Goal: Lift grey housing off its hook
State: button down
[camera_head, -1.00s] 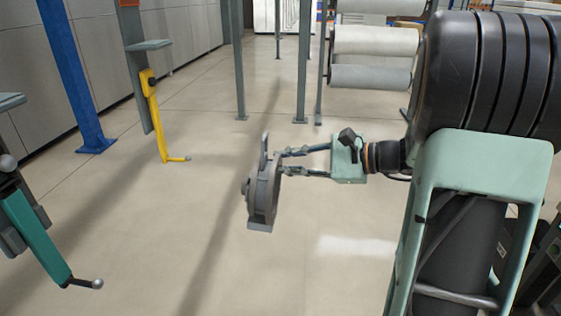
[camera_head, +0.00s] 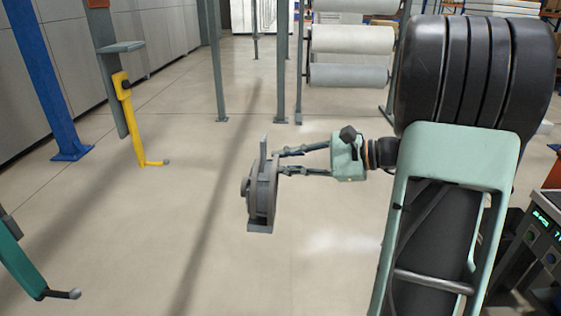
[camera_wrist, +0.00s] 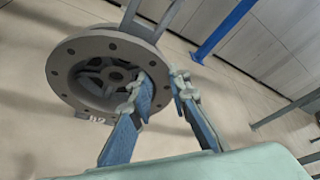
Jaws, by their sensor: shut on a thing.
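The grey housing (camera_head: 262,194) is a round, flanged part with a flat foot below and an upright bar on top. It hangs in the air over the floor, clear of any hook. My gripper (camera_head: 281,163) is shut on its right side in the head view. In the wrist view the housing (camera_wrist: 92,68) shows its flange with bolt holes and a spoked opening. The two blue-grey fingers of my gripper (camera_wrist: 160,90) lie at its rim; the exact contact is partly hidden. A yellow hook (camera_head: 131,118) hangs empty at the left, apart from the housing.
A teal hook (camera_head: 30,268) hangs at the lower left. A blue post (camera_head: 48,80) and grey posts (camera_head: 216,70) stand farther back. Rolls on a rack (camera_head: 352,58) are behind my arm. A console with a lit display (camera_head: 540,235) is at the right edge. Open floor lies below the housing.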

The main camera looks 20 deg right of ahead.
jog(key=s+d, duration=0.2)
jog(key=d, duration=0.4)
jog(key=shift+s+d, duration=0.15)
jog(key=shift+d, duration=0.15)
